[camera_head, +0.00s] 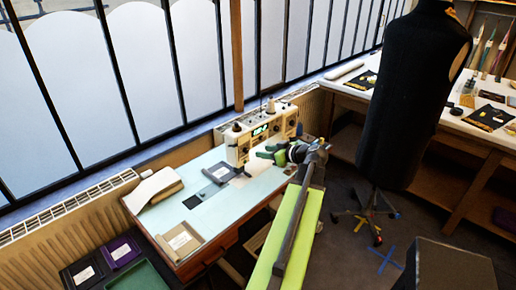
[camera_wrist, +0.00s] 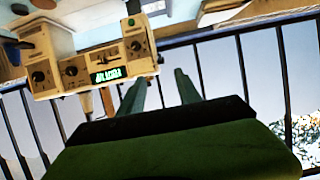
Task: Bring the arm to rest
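My arm (camera_head: 297,225) reaches from the bottom of the head view up over the right end of the pale blue table (camera_head: 212,217). My green gripper (camera_head: 264,153) is at its far end, in front of the cream machine (camera_head: 237,147) with a lit green display. In the wrist view, the two fingers of my gripper (camera_wrist: 159,75) are apart with nothing held between them. The machine (camera_wrist: 75,60) shows beyond the fingertips, on the left side, tilted. I cannot tell the exact gap between fingers and machine.
A folded cloth (camera_head: 152,188) and a grey packet (camera_head: 180,241) lie on the table. Dark bins (camera_head: 122,251) stand at the lower left. A black dress form (camera_head: 408,95) stands on the right, before a cluttered workbench (camera_head: 462,125). Barred windows (camera_head: 95,75) run behind.

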